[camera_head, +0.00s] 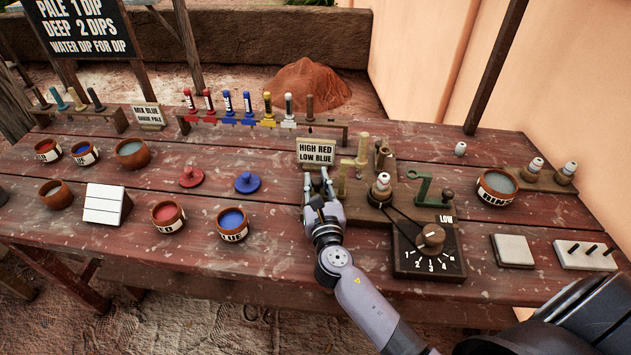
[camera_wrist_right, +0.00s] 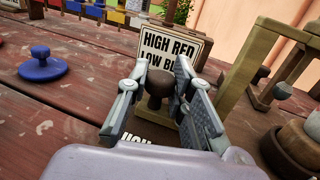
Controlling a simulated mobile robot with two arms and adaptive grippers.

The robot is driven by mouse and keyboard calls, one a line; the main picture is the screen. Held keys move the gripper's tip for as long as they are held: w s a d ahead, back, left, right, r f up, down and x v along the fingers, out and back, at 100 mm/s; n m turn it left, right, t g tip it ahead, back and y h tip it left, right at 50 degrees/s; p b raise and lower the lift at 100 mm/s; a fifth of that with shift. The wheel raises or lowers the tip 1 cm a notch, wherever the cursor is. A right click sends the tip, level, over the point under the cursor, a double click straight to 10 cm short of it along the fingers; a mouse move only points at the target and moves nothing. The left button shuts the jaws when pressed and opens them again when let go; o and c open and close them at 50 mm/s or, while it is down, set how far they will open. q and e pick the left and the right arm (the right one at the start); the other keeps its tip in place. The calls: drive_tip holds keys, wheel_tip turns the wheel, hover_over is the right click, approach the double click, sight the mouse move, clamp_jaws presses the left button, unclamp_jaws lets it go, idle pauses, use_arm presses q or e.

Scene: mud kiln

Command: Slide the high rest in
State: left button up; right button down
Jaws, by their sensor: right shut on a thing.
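In the right wrist view a dark brown round knob (camera_wrist_right: 157,88) sits between the two fingers of my right gripper (camera_wrist_right: 163,80), which is shut on it. A white label, partly hidden and seemingly reading HIGH, lies just below the knob. A tan wooden post with an arm (camera_wrist_right: 240,75) stands to the right of the fingers. In the head view my right gripper (camera_head: 322,187) is left of the tan wooden rest (camera_head: 343,182), beside the small wheel carrying a white and brown pot (camera_head: 381,186). The knob is hidden there. My left gripper is not in view.
The sign "HIGH RED LOW BLUE" (camera_head: 316,152) stands just behind the gripper. A dial box (camera_head: 428,262) and a green crank (camera_head: 425,190) lie to the right. Red (camera_head: 191,177) and blue lids (camera_head: 247,183) lie to the left. Paint bowls (camera_head: 232,224) stand front left.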

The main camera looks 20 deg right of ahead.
drive_tip(key=s+d, duration=0.2)
drive_tip(key=d, duration=0.1)
drive_tip(key=shift+d+p, duration=0.3)
drive_tip(key=c, duration=1.8)
unclamp_jaws()
drive_tip(key=shift+c, duration=0.2)
drive_tip(key=o, duration=0.4)
drive_tip(key=shift+s, duration=0.15)
drive_tip(key=shift+o, duration=0.2)
drive_tip(key=v, duration=1.2)
drive_tip(key=shift+a, duration=0.1)
